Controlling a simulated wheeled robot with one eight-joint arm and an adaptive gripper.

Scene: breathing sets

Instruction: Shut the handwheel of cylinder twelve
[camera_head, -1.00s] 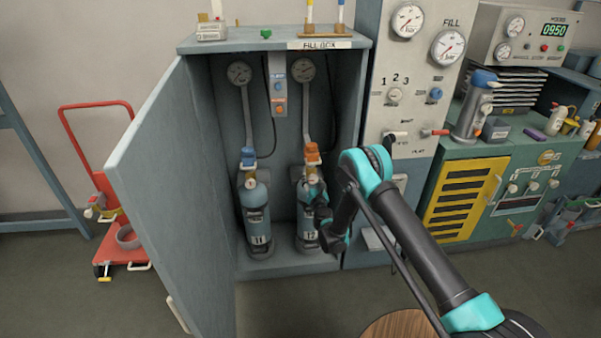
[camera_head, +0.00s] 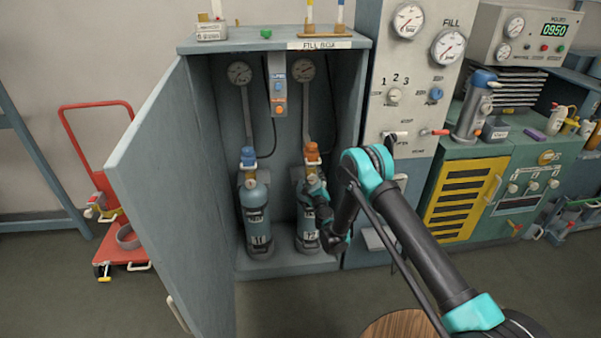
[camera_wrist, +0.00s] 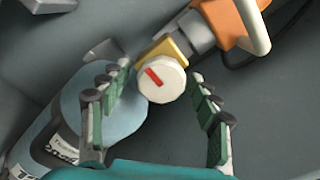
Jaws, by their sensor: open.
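Cylinder twelve (camera_head: 308,237) stands upright at the right inside the open fill box, partly hidden behind my arm. Its label is tilted and only partly readable in the wrist view, where its blue shoulder (camera_wrist: 122,122) shows at the left. Its white handwheel (camera_wrist: 161,80) with a red mark sits on a brass valve (camera_wrist: 170,48), below an orange connector (camera_wrist: 235,20). My gripper (camera_wrist: 160,85) is open, with one finger on each side of the handwheel. I see no clear contact. In the head view my gripper is largely hidden at the cylinder.
Cylinder eleven (camera_head: 256,222) stands to the left with a blue connector. The fill box door (camera_head: 165,190) is swung open on the left. A gauge panel (camera_head: 408,80) stands on the right. A red trolley (camera_head: 120,240) is on the floor at far left.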

